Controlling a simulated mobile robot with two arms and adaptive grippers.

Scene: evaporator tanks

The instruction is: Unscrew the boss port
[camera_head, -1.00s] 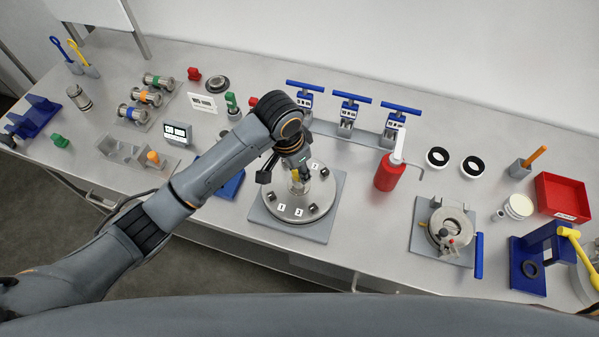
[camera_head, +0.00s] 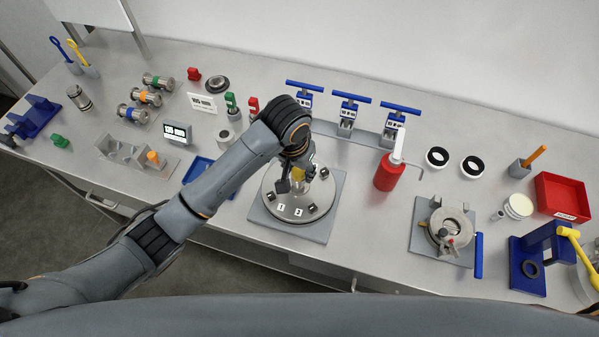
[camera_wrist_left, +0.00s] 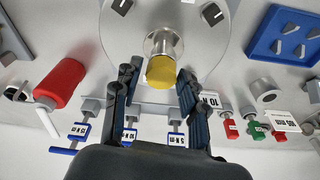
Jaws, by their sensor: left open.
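The round grey flange plate (camera_head: 292,214) sits on a square grey base at the middle of the bench, with numbered labels and small dark blocks on it. The boss port, a metal stub with a yellow top (camera_wrist_left: 163,72), stands at its centre; in the head view my gripper partly hides it. My left gripper (camera_head: 300,182) is above the plate, close to the port. In the left wrist view the gripper (camera_wrist_left: 157,88) is open, one finger on each side of the yellow top, with gaps visible. Contact cannot be made out. My right gripper is not in view.
Behind the plate stand several blue-handled torque tools (camera_head: 347,112). A red bottle (camera_head: 387,175) is close on the right. A blue tray (camera_head: 203,172) lies to the left under my arm. Bench surface between the bottle and the right-hand fixture (camera_head: 424,206) is clear.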

